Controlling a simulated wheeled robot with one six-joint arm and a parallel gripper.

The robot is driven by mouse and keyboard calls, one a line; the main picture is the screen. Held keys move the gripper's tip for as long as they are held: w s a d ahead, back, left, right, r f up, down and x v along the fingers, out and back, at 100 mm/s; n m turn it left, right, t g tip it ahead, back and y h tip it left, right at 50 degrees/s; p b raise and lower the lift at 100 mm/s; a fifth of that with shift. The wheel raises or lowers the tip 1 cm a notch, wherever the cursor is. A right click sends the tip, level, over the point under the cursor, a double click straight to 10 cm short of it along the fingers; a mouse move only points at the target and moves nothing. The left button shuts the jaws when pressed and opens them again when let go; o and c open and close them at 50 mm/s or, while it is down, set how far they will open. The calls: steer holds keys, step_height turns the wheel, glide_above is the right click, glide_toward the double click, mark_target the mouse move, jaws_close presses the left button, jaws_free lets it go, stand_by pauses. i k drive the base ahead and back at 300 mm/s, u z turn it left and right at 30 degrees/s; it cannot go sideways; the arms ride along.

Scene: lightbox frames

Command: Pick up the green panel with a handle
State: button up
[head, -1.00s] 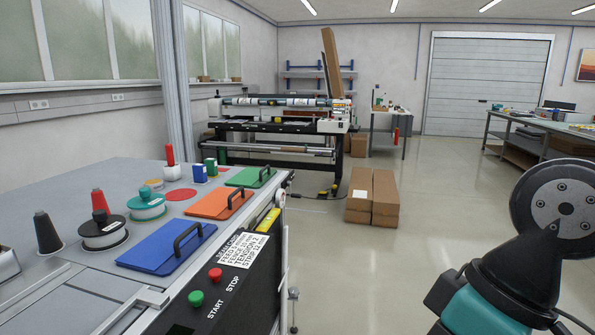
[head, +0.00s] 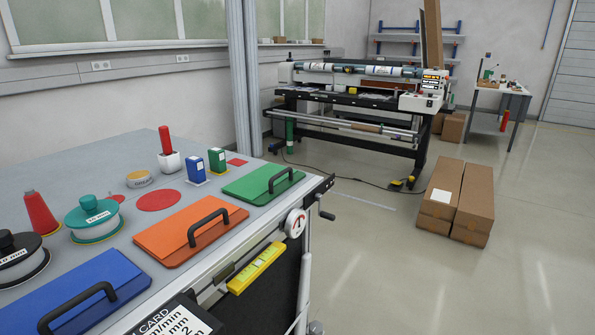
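The green panel (head: 250,185) lies flat on the grey table at its far right corner. Its black handle (head: 281,180) stands up along the panel's right side. An orange panel (head: 170,232) and a blue panel (head: 95,282), each with a black handle, lie nearer in the same row. My gripper is not in view, so its distance from the green panel cannot be seen.
Behind the green panel stand a blue block (head: 193,167) and a dark green block (head: 217,160). A yellow level (head: 257,268) and a hand crank (head: 322,204) are on the table's front side. Cardboard boxes (head: 457,203) stand on the floor; floor between is clear.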

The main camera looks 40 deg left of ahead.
mark_target(262, 186)
steer(key=u, duration=0.25)
steer(key=i, duration=0.9)
steer(key=u, duration=1.15)
steer(key=i, duration=0.75)
steer(key=u, duration=0.55)
